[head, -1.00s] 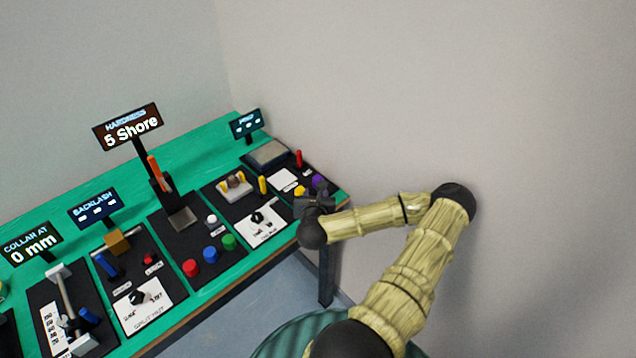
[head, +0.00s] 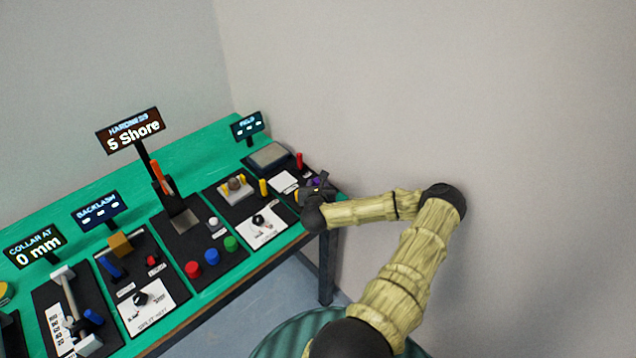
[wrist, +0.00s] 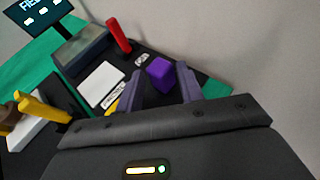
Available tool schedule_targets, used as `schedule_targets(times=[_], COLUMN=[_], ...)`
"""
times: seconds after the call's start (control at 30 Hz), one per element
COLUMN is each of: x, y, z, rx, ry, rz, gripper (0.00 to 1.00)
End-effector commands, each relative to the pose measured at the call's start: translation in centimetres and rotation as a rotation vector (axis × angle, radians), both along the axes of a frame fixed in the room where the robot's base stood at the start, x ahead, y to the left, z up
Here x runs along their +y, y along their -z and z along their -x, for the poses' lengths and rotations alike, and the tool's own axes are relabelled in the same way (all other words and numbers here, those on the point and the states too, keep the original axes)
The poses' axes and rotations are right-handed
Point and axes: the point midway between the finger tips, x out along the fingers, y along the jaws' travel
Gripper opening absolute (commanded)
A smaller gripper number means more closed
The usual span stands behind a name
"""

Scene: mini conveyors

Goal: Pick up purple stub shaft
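The purple stub shaft (wrist: 160,72) lies on the black panel at the right end of the bench, near a red peg (wrist: 119,36). In the wrist view it shows just ahead of and between the fingertips of my gripper (wrist: 162,80). The two purple-grey fingers are apart, and nothing is clearly held between them. In the head view my gripper (head: 318,190) is low over that panel and hides most of the shaft.
A white card (wrist: 101,85) and a grey box (wrist: 80,52) lie left of the shaft. A yellow piece (wrist: 112,103) is partly hidden by my left finger. A yellow lever (wrist: 42,108) stands farther left. The wall (head: 430,100) is close on the right.

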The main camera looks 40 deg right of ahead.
Motion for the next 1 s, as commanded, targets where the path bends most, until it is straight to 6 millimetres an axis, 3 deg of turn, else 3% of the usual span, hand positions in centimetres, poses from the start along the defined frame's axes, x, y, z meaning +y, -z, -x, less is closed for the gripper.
schedule_targets(times=[0.17, 0.67, 0.87, 1.0], x=[-0.69, -0.72, -0.72, -0.72], y=[0.54, 0.58, 0.58, 0.55], z=[-0.93, -0.93, -0.93, -0.93], rx=[0.001, 0.000, 0.000, -0.001], ry=[-0.001, -0.001, -0.001, -0.001], rz=[-0.001, -0.002, -0.002, -0.001], gripper=[0.37, 0.37, 0.02, 0.02])
